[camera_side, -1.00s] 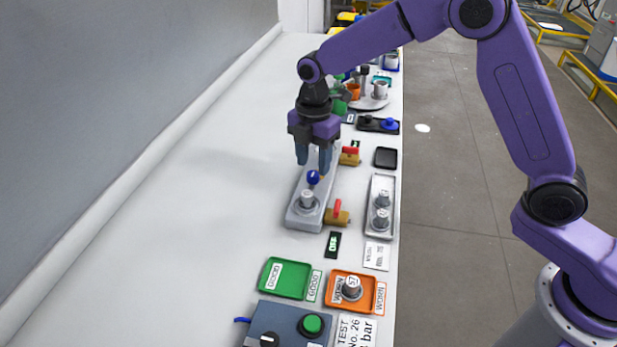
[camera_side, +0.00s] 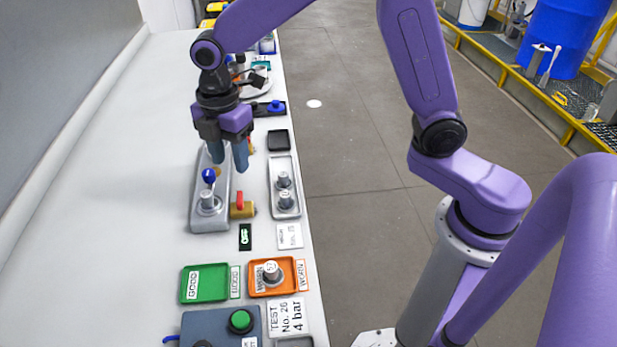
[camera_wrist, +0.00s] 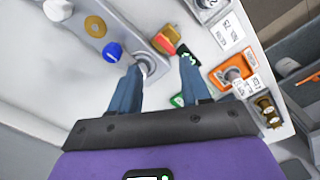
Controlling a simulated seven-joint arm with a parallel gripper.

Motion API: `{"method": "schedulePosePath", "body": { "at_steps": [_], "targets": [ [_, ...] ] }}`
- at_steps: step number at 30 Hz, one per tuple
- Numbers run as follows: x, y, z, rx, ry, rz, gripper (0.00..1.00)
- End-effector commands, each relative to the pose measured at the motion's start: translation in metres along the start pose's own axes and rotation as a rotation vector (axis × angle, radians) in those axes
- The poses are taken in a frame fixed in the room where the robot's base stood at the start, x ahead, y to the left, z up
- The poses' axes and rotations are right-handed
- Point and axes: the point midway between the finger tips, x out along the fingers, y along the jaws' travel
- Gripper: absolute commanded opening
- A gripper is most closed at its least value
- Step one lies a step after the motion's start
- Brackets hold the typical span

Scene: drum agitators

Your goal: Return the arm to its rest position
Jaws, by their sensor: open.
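My gripper (camera_side: 229,162) hangs fingers down above the bench, over the right side of the grey test block (camera_side: 209,221). Its two blue fingers are apart with nothing between them; they also show in the wrist view (camera_wrist: 161,70). On the block stand a grey metal fitting (camera_side: 208,201) and a blue ball knob (camera_side: 209,176). In the wrist view the blue knob (camera_wrist: 112,52) lies left of the fingers, and the left fingertip overlaps the fitting in the picture. Whether they touch cannot be told.
A grey tray (camera_side: 274,203) with fittings lies right of the block, by the bench edge. In front are a red-handled valve (camera_side: 240,204), an empty green tray (camera_side: 188,292), an orange tray (camera_side: 254,287) holding one fitting, and a button box (camera_side: 191,322). The left bench is clear.

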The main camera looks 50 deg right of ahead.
Motion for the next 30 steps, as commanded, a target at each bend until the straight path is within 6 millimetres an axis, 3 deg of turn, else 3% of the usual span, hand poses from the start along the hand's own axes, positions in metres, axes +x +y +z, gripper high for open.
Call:
{"method": "schedulePosePath", "body": {
  "at_steps": [10, 21, 25, 30],
  "targets": [
    [-0.025, -0.11, 0.017, 0.25, 0.009, 0.008, 0.47],
    [-0.029, -0.228, 0.058, 0.516, 0.02, 0.007, 0.47],
    [-0.025, -0.26, 0.073, 0.592, 0.022, 0.006, 0.47],
    [-0.022, -0.283, 0.084, 0.653, 0.024, 0.005, 0.47]
  ]
}}
